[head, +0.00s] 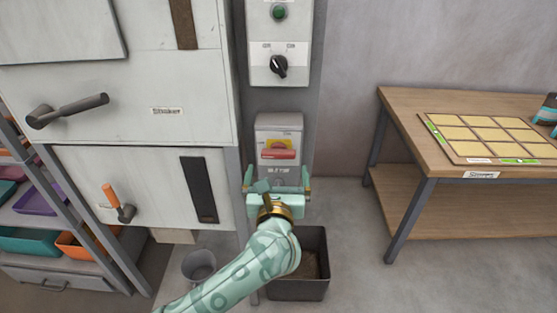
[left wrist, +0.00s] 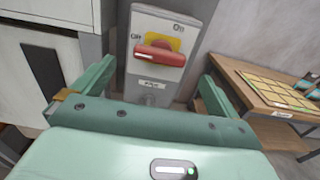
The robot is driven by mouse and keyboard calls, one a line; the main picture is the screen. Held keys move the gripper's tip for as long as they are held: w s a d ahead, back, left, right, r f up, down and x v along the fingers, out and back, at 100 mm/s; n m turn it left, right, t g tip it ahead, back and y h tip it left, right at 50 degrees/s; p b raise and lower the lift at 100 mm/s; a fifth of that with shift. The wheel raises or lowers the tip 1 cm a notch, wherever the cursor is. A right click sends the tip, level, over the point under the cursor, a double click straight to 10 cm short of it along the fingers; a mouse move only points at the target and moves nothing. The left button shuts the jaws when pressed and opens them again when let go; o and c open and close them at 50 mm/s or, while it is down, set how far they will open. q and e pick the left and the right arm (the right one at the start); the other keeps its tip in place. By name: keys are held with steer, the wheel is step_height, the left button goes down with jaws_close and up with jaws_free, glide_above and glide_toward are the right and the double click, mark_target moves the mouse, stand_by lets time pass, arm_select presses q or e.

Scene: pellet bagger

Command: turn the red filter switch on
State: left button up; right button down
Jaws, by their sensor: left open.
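The red filter switch (head: 278,153) is a red handle on a yellow plate, on a grey box (head: 279,125) mounted on a post. In the left wrist view the red handle (left wrist: 159,55) lies nearly level, with "Off" at the left of the plate and "On" at the top. My left gripper (head: 277,184) is just below the switch in the head view. Its two fingers are spread wide and nothing is between them; in the left wrist view they stand to either side below the handle, apart from it. My right gripper is not in view.
A control box with a black knob (head: 279,66) and a green button (head: 279,12) is above the switch. A cabinet with a dark lever handle (head: 68,110) stands left. A dark bin (head: 312,289) is on the floor below. A wooden table (head: 400,104) stands right.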

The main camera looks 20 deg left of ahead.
mark_target(278, 157)
arm_select(q)
steer(key=b+x, duration=0.1)
steer(key=x, duration=0.5)
steer(key=c, duration=1)
